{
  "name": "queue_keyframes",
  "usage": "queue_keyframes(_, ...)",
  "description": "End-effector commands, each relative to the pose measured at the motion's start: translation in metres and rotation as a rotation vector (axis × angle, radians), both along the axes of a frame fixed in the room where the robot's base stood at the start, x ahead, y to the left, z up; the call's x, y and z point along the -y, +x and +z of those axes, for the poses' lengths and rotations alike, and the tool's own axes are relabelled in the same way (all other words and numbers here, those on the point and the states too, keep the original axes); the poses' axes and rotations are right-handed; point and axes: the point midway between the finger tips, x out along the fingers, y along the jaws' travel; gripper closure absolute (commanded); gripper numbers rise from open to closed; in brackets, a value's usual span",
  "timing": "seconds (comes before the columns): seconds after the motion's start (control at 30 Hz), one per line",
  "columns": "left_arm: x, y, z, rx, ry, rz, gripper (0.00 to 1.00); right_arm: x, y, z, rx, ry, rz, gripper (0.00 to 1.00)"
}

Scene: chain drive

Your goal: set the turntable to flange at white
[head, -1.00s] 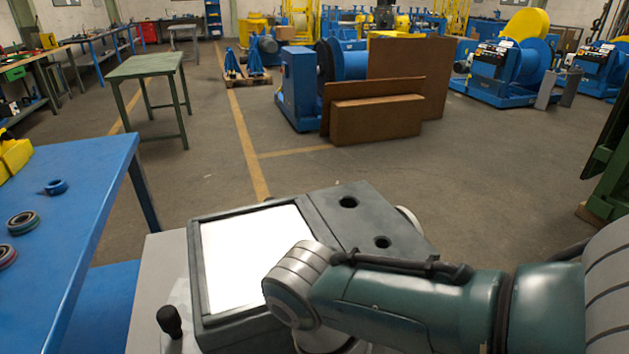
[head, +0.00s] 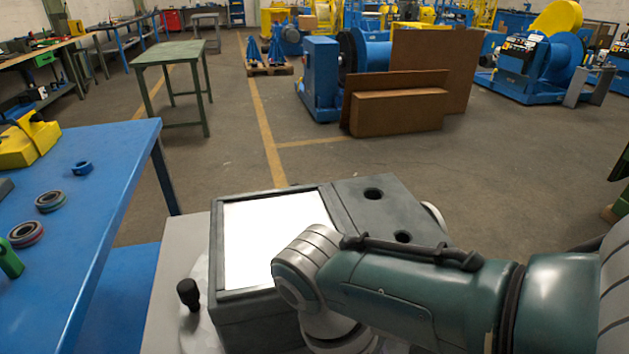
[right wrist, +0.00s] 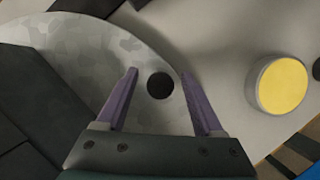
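The turntable is a mottled grey disc, seen at the lower left of the head view (head: 196,335) and in the right wrist view (right wrist: 85,50). Its black knob stands upright near the rim (head: 188,292); a dark round knob top (right wrist: 160,86) shows in the right wrist view. A dark grey housing (head: 375,212) with a white panel and two holes sits over the disc. My right gripper (right wrist: 158,73) is open, its purple fingers on either side of the knob in that picture; contact cannot be told. My left gripper is out of view. I cannot identify the flange.
A yellow-topped round post (right wrist: 282,86) stands on the grey base beside the disc. A blue table (head: 110,185) with rings and a yellow tool is at the left. Brown panels (head: 400,110) and a green table (head: 170,58) stand behind; the floor between is clear.

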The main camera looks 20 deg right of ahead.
Motion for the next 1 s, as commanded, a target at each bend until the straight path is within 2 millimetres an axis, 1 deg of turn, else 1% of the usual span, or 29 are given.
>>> queue_keyframes(0.17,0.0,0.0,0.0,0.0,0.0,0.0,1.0,0.0,0.0,0.0,-0.001,0.001,0.001,0.31)
queue_keyframes(0.27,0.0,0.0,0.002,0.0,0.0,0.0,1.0,-0.001,0.001,0.004,0.0,0.002,0.001,0.31)
queue_keyframes(0.37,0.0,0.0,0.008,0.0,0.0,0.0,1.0,-0.004,0.005,0.016,0.003,0.003,0.001,0.31)
queue_keyframes(0.53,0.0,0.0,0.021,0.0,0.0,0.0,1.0,-0.012,0.016,0.049,0.004,0.003,0.001,0.31)
queue_keyframes(0.7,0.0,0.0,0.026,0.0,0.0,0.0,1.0,-0.019,0.025,0.076,0.002,0.002,0.001,0.31)
queue_keyframes(0.83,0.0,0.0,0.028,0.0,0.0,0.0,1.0,-0.022,0.03,0.088,0.002,0.001,0.0,0.31)
queue_keyframes(1.0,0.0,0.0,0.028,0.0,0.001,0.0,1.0,-0.023,0.031,0.092,0.0,0.0,0.0,0.31)
